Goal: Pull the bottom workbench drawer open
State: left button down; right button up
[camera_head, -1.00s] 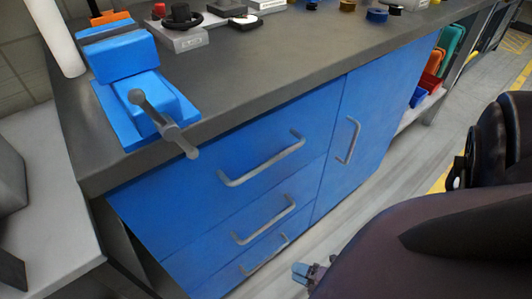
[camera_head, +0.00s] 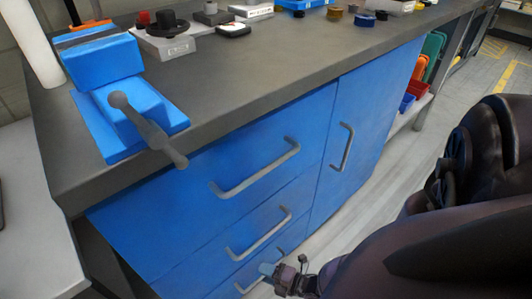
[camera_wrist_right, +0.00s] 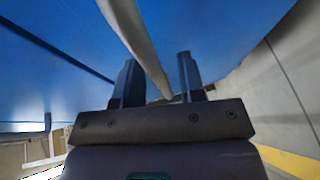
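The blue workbench's bottom drawer (camera_head: 294,243) appears closed, its front level with the drawers above. Its grey bar handle (camera_head: 243,288) shows at the lower edge of the head view, partly hidden by my right gripper (camera_head: 268,270). In the right wrist view the handle bar (camera_wrist_right: 137,35) runs down from the top and passes between the two dark fingertips of my right gripper (camera_wrist_right: 157,80). The fingers stand apart, with the bar between them and not clamped. My left gripper is not in view.
The middle drawer handle (camera_head: 260,235) and top drawer handle (camera_head: 257,172) are just above. A cabinet door handle (camera_head: 347,148) is to the right. A blue vise (camera_head: 128,95) overhangs the bench top (camera_head: 230,80). Open floor (camera_head: 345,225) lies in front.

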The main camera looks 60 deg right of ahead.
grip_shut()
dwell(0.4)
